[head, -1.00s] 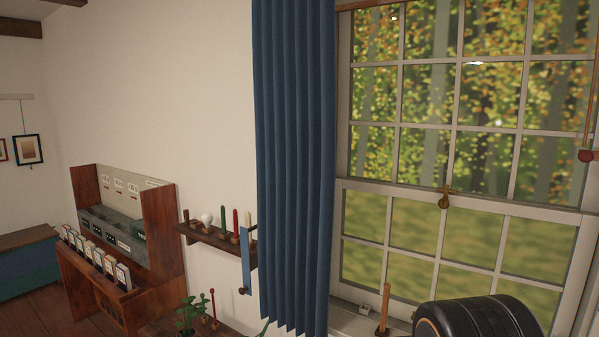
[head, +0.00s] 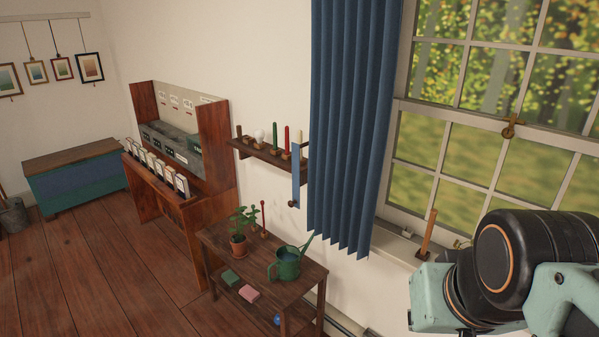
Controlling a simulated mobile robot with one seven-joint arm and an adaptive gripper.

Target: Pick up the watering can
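A green watering can (head: 287,264) stands upright on a small dark wooden table (head: 222,244), below the blue curtain. Its long spout points up and to the right. My arm shows at the lower right, in front of the window, well to the right of the can and apart from it. My gripper itself is not in view.
A wall shelf (head: 262,154) with candles hangs above. A wooden desk (head: 170,190) stands left. Floor (head: 90,270) is clear at lower left.

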